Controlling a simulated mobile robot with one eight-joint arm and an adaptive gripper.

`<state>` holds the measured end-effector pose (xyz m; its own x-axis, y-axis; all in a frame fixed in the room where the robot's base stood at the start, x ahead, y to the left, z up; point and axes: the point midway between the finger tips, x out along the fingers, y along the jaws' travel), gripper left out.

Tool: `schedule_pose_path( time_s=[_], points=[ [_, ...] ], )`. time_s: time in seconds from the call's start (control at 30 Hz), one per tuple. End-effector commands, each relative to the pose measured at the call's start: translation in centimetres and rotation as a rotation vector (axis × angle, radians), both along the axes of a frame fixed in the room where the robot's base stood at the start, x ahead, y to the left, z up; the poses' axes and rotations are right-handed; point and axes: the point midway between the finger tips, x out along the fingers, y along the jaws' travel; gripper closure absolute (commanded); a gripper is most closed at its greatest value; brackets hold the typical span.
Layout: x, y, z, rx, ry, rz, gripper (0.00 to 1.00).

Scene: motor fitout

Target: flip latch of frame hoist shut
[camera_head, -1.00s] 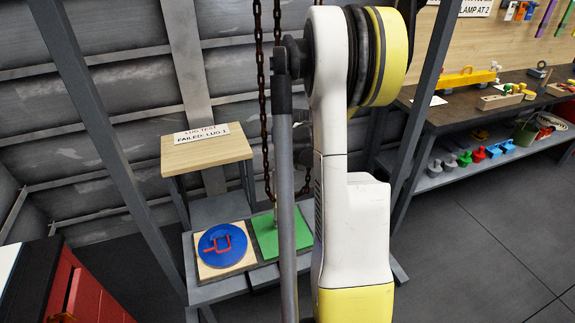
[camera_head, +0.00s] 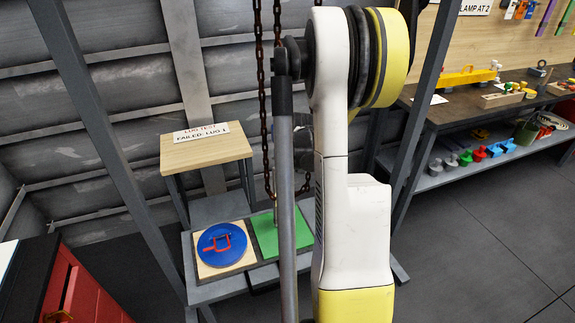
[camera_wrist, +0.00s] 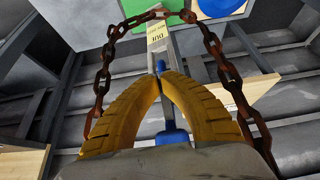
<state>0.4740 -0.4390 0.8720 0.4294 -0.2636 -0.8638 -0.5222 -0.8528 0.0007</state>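The frame hoist's rusty chain (camera_head: 262,110) hangs behind my arm in the head view. In the wrist view the chain (camera_wrist: 222,65) loops around both sides of my gripper (camera_wrist: 160,72). Its two yellow fingers converge and their tips meet or nearly meet. A grey bar with a pale marked label (camera_wrist: 157,38) lies beyond the tips. A blue part (camera_wrist: 172,136) shows between the fingers, with a little blue by the tips. I cannot tell which part is the latch, or whether the fingers touch it. My gripper is hidden behind my arm in the head view.
Below the hoist are a green panel (camera_head: 266,238) and a blue disc (camera_head: 220,248) with a red piece on it. A wooden stand (camera_head: 206,153) bears a "LUG TEST" sign. A grey post (camera_head: 108,150) slants at left. A red cabinet (camera_head: 82,290) stands lower left; a workbench (camera_head: 480,105) is at right.

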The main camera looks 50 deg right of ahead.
Motion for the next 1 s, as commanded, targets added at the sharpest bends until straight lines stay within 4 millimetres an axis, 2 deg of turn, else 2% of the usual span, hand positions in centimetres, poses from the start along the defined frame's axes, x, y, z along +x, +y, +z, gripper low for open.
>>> schedule_pose_path(
  time_s=[0.7, 1.0],
  points=[
    [0.41, -0.27, -1.0, -0.087, -0.144, -0.001, 1.0],
    [0.53, -0.32, -0.8, -0.087, -0.143, -0.001, 1.0]
  ],
)
